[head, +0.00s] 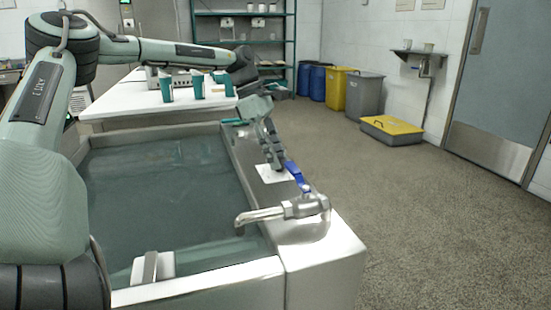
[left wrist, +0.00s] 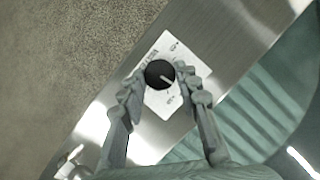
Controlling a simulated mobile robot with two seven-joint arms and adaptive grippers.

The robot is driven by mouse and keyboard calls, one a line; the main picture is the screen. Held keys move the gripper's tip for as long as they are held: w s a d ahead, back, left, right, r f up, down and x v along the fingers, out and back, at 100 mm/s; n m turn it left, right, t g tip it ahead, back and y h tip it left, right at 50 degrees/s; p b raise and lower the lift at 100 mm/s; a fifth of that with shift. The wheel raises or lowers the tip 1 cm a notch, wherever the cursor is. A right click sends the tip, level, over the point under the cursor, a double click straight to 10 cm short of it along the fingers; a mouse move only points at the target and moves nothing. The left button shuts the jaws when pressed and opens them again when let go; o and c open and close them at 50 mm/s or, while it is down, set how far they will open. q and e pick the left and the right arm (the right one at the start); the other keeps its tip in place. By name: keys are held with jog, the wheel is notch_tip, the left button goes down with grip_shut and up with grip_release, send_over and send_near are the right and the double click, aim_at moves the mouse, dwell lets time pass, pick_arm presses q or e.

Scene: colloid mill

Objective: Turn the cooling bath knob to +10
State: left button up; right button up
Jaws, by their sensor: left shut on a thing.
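The cooling bath (head: 165,168) is a steel-rimmed tank of greenish water in the head view. Its knob (left wrist: 160,74) is round and black with a pale pointer line, set on a white dial plate (left wrist: 161,105) on the steel rim. The pointer slants to the lower right in the left wrist view; the dial marks are too small to read. My left gripper (left wrist: 162,76) is shut on the knob, one finger on each side. In the head view, my left gripper (head: 273,160) reaches down to the white plate (head: 270,175) and hides the knob. My right gripper is out of view.
A steel tap (head: 285,211) with a blue lever (head: 295,173) stands on the same rim, close to my left gripper. A table (head: 130,103) with green-and-white cups (head: 198,86) is behind the bath. Open floor (head: 430,220) lies to the right.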

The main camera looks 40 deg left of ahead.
pick_arm(q)
jog(key=shift+w+m+g, duration=0.1)
jog(key=shift+m+g, duration=0.2)
jog(key=shift+m, duration=1.2)
jog(key=shift+w+m+g, duration=0.1)
jog(key=shift+m+g, duration=0.4)
jog(key=shift+m, duration=0.2)
jog(key=shift+m+g, duration=0.3)
jog(key=shift+m, duration=0.4)
jog(key=shift+w+m, duration=0.1)
jog(key=shift+m, duration=0.6)
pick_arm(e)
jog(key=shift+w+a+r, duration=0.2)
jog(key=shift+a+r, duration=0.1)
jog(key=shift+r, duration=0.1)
pick_arm(q)
jog(key=shift+g, duration=0.3)
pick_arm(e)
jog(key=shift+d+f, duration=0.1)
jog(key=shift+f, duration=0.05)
pick_arm(q)
jog(key=o, duration=1.2)
jog(key=shift+c, duration=0.2)
